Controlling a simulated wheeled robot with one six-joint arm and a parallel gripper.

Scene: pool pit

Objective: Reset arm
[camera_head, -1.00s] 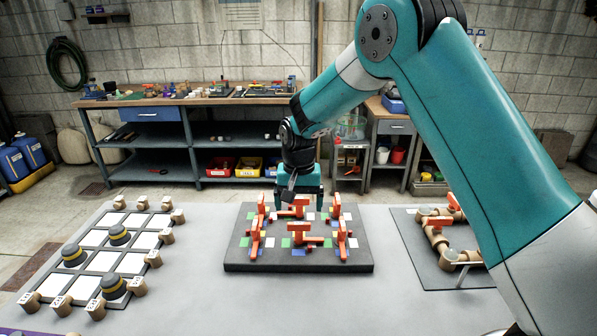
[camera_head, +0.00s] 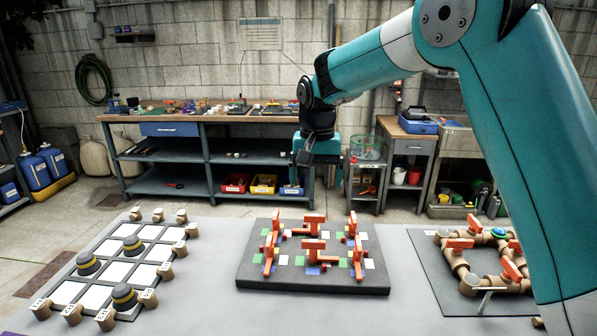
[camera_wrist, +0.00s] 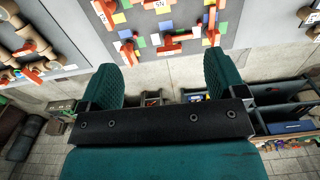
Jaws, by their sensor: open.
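My gripper (camera_head: 316,178) is raised above the back edge of the grey table, just behind the dark board (camera_head: 312,284) with orange handles (camera_head: 313,225). In the wrist view my gripper (camera_wrist: 165,78) shows two green fingers spread well apart with nothing between them. The dark board (camera_wrist: 238,28) with its coloured squares and orange handles lies beyond the fingertips in that view. My gripper touches neither the board nor the table.
A grid board (camera_head: 115,275) with several dark knobs lies at the left of the table. A pipe assembly (camera_head: 468,280) with orange handles lies at the right. A workbench (camera_head: 205,117) with bins stands behind, across open floor.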

